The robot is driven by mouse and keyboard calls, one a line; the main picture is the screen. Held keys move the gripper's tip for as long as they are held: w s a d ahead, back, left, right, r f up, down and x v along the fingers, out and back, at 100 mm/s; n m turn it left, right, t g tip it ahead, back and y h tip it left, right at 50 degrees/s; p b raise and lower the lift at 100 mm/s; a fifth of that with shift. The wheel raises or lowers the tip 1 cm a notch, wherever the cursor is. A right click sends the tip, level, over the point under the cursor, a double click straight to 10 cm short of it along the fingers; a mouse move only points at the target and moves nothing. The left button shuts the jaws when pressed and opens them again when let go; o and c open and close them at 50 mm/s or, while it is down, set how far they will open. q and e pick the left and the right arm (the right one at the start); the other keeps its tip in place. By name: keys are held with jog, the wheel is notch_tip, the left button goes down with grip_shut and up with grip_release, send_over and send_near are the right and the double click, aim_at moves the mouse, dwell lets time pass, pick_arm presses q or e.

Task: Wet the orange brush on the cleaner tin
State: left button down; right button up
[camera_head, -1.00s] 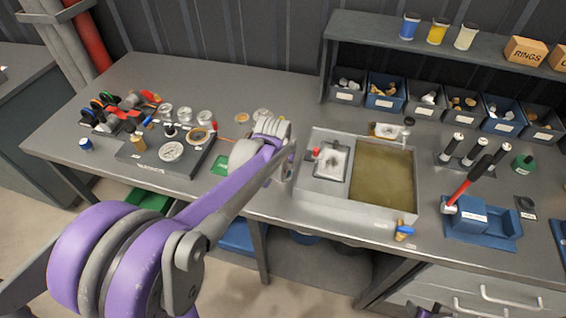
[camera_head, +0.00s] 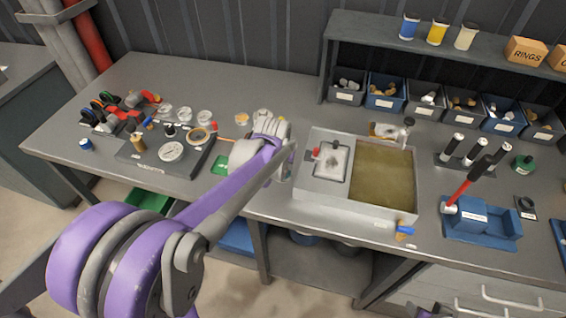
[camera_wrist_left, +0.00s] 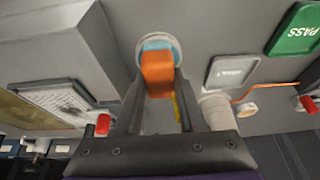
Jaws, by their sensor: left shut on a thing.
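My left gripper (camera_wrist_left: 155,100) is shut on an orange block-like piece, which appears to be the orange brush (camera_wrist_left: 158,72). Beyond the brush in the left wrist view is a round, white-rimmed thing with light blue inside, likely the cleaner tin (camera_wrist_left: 161,44). The brush overlaps it in this view; its bristles are hidden and I cannot tell whether they touch. In the head view my left arm comes in from the left and hides the fingers, the brush and the tin. Dark and purple parts of mine show at the bottom edge, too little to read the right gripper.
A grey basin (camera_head: 385,175) with murky liquid stands right of my left wrist. In the left wrist view a white cylinder (camera_wrist_left: 218,110) stands close right of the fingers, and a green PASS plate (camera_wrist_left: 295,30) lies beyond. A dark tray (camera_head: 150,165) with parts sits left.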

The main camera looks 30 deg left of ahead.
pick_arm(q)
jog(key=shift+w+r+p, duration=0.1)
jog(key=shift+r+p, duration=1.65)
jog(key=shift+r, duration=1.75)
pick_arm(e)
jog(key=shift+t, duration=0.3)
jog(key=r, duration=0.1)
jog(key=w+r, duration=0.1)
jog(key=r, duration=0.1)
jog(key=w+r, duration=0.1)
jog(key=r, duration=0.1)
jog(key=shift+w+r, duration=0.1)
jog(key=shift+w, duration=0.1)
jog(key=shift+s, duration=0.15)
